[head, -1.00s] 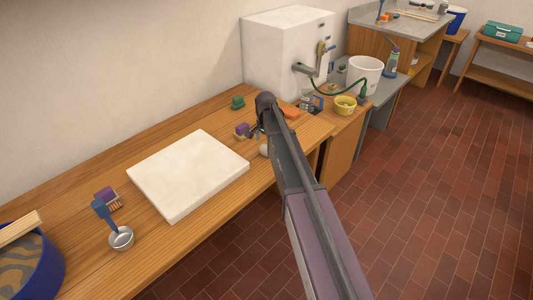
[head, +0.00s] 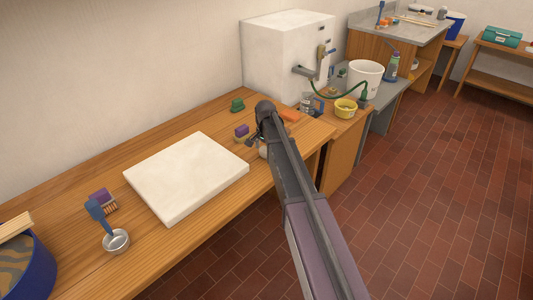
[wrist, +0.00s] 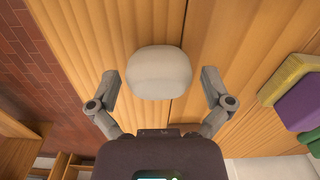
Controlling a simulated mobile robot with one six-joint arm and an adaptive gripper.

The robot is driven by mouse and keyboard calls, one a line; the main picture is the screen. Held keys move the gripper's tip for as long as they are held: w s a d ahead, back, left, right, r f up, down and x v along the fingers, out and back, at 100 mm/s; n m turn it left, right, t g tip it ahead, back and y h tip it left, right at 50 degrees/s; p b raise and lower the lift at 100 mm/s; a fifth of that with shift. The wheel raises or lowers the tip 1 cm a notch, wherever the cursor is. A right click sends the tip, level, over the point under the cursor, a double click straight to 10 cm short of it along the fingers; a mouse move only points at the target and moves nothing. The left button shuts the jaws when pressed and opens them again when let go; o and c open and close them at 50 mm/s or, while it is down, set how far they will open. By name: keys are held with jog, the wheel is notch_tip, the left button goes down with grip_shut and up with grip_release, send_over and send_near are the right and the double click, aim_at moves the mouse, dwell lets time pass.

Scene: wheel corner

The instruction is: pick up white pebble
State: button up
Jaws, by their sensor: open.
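The white pebble (wrist: 159,72) is a smooth, rounded, off-white stone on the wooden bench top. In the wrist view it lies between the fingers of my gripper (wrist: 160,80). The gripper is open, with one finger on each side and a visible gap to the pebble. In the head view my arm hides most of the pebble, and only a pale sliver (head: 262,153) shows beside my gripper (head: 256,140) near the bench's right end.
A purple and yellow block (head: 242,131) is close to my gripper; it also shows in the wrist view (wrist: 298,97). A white slab (head: 187,177) covers the middle of the bench. A green object (head: 237,105) and an orange one (head: 290,115) stand nearby.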

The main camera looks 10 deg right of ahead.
jog(key=c, duration=1.1)
jog(key=shift+r, duration=0.25)
notch_tip(320, 180, up, 4)
jog(key=p, duration=0.4)
jog(key=shift+f, duration=0.15)
jog(key=s+p, duration=0.1)
jog(key=s, duration=1.5)
jog(key=shift+a+r, duration=0.25)
jog(key=shift+r, duration=0.15)
jog(key=o, duration=0.6)
jog(key=c, duration=0.4)
